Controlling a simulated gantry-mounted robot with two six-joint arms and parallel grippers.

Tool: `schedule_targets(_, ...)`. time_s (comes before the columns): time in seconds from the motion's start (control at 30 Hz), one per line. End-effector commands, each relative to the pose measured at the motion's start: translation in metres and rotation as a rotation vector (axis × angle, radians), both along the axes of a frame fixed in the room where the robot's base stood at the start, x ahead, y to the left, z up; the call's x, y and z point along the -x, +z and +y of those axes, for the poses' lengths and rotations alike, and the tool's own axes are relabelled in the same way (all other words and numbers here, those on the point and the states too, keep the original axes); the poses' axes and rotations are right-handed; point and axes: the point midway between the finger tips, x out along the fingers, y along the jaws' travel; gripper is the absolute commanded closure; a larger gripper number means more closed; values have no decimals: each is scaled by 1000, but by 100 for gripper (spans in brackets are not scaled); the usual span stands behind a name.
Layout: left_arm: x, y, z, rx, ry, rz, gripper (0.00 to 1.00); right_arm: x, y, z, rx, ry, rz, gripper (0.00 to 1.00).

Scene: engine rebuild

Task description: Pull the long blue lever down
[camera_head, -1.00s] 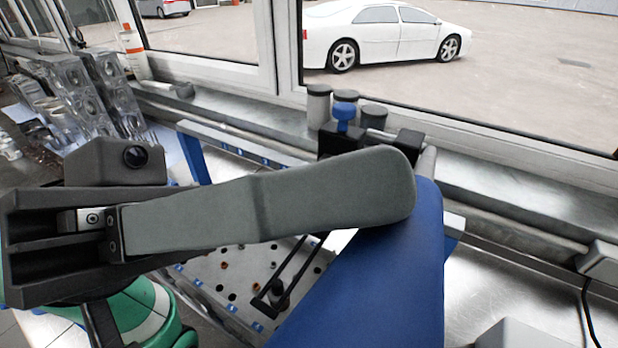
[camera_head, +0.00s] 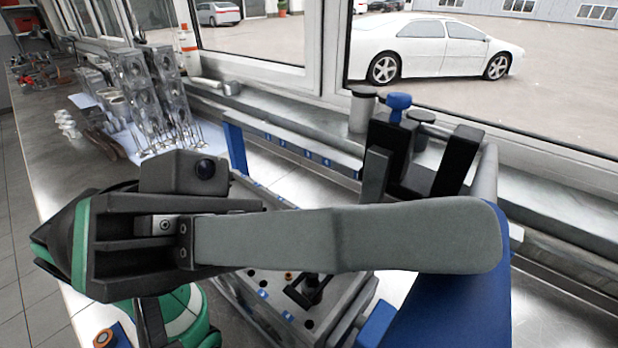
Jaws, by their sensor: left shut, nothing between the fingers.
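A broad, smooth blue piece (camera_head: 450,315), which looks like the long blue lever, rises from the bottom edge at the right of centre in the head view. My left gripper (camera_head: 470,236) reaches across from the left, with one long grey finger lying flat over the lever's upper part. It is shut and empty. The finger hides part of the lever, and I cannot tell whether they touch. My right gripper is not in view.
A black fixture (camera_head: 455,160) with a blue knob (camera_head: 398,106) stands behind my finger, near the window ledge. A blue-edged frame with a perforated plate (camera_head: 262,282) lies below. Metal engine parts (camera_head: 150,95) fill the bench at the left.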

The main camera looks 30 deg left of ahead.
Motion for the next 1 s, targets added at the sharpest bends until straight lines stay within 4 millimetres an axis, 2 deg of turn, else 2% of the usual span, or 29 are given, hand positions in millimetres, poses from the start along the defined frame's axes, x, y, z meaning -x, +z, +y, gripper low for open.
schedule_targets(0.17,-1,9,1,-4,0,1,100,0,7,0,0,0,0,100)
schedule_targets(0.33,-7,46,8,-5,8,0,100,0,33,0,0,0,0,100)
schedule_targets(0.37,-9,41,14,-4,12,4,100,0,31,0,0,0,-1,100)
schedule_targets(0.4,-9,28,25,-4,14,6,100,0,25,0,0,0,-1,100)
schedule_targets(0.6,-5,3,70,-1,12,5,100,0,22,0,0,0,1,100)
schedule_targets(0.7,-4,-5,84,-2,10,3,100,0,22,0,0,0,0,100)
schedule_targets(0.83,-3,-11,94,-2,9,1,100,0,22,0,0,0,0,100)
schedule_targets(1.0,-2,-11,96,-2,8,-1,100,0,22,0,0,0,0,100)
